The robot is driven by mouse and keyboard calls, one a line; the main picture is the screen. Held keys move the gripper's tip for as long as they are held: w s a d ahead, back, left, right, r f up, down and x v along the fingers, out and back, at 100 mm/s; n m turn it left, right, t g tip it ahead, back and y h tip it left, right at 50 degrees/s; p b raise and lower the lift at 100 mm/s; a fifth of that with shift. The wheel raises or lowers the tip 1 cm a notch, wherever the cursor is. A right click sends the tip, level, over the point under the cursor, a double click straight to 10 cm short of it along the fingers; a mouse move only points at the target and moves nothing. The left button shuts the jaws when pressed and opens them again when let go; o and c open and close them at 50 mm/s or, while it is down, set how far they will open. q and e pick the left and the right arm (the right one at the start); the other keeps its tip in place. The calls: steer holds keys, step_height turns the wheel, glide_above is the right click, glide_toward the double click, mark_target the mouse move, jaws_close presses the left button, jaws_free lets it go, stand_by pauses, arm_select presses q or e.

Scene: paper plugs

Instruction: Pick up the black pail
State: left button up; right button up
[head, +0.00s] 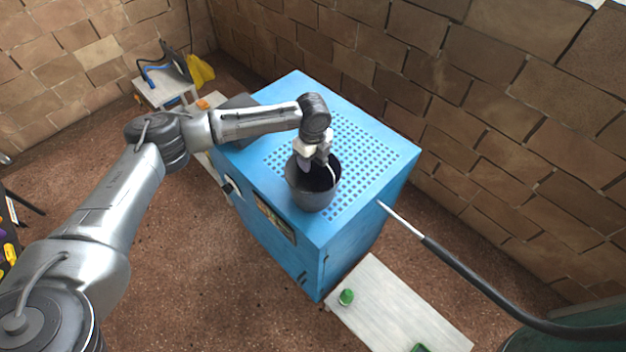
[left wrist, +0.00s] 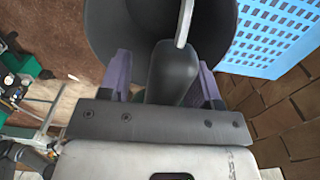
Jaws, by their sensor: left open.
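The black pail (head: 310,196) stands upright on top of a blue cabinet (head: 372,150), near its front edge. My left gripper (head: 314,162) is over the pail's mouth, pointing down. In the left wrist view, my left gripper (left wrist: 163,72) is open, with one purple-grey finger on each side of a dark handle grip (left wrist: 172,72). A metal wire runs up from the grip. The pail's dark wall (left wrist: 108,30) curves behind it. I cannot tell whether the fingers touch the grip. My right gripper is not in view.
The cabinet's perforated top is clear behind and right of the pail. A dark rod with a pale metal tip (head: 480,285) reaches toward the cabinet's right side. Brick walls close off the back.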

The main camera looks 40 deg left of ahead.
arm_select(q)
steer(key=shift+f+p, duration=0.25)
steer(key=shift+p, duration=0.15)
stand_by(0.7)
jaws_close()
stand_by(0.4)
